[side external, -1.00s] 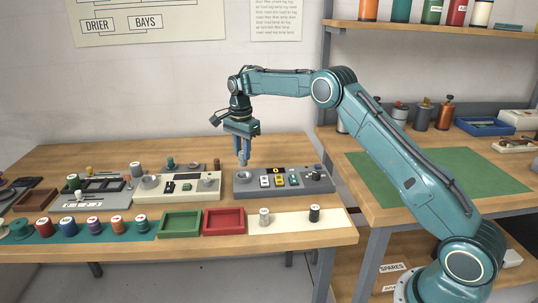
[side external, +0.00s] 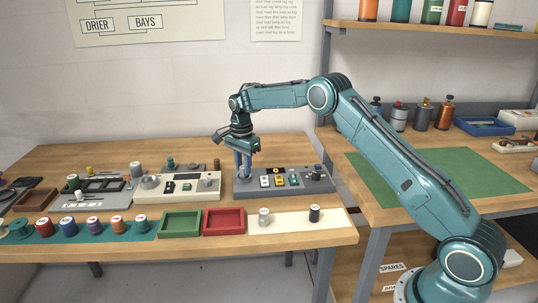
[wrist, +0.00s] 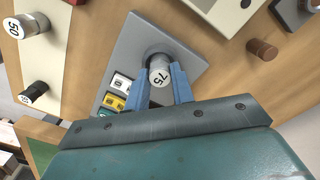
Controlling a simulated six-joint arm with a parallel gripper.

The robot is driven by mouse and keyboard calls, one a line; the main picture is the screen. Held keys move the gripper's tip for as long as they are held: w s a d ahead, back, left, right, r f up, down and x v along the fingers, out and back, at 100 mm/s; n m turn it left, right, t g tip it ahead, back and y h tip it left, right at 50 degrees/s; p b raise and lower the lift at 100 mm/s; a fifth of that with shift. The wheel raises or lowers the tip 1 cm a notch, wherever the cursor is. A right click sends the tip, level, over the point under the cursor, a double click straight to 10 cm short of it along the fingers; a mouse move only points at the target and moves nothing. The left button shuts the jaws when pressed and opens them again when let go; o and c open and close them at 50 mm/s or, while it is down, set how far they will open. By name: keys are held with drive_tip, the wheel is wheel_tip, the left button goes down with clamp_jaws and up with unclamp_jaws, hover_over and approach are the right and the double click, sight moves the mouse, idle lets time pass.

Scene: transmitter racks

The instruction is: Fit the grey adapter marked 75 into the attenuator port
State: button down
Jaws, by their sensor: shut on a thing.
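The grey adapter marked 75 (wrist: 160,72) is between the blue fingers of my gripper (wrist: 161,88), which is shut on it. Its far end meets the round dark-ringed attenuator port (wrist: 150,52) on the grey panel (wrist: 128,58) in the wrist view. I cannot tell how deep it sits in the port. In the side view my gripper (side external: 243,166) points straight down at the left end of the grey panel (side external: 297,189). The fingers largely hide the adapter and port there.
A grey adapter marked 50 (wrist: 28,25) and a dark adapter (wrist: 33,92) stand on the white strip (side external: 290,222) in front. Coloured keys (side external: 279,181) lie right of the port. A cream unit (side external: 178,187) stands to the left, with green (side external: 181,236) and red (side external: 223,234) trays in front.

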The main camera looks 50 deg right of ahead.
sight(243, 167)
drive_tip(key=shift+f, duration=0.1)
drive_tip(key=c, duration=1.2)
unclamp_jaws()
drive_tip(key=shift+r, duration=6.15)
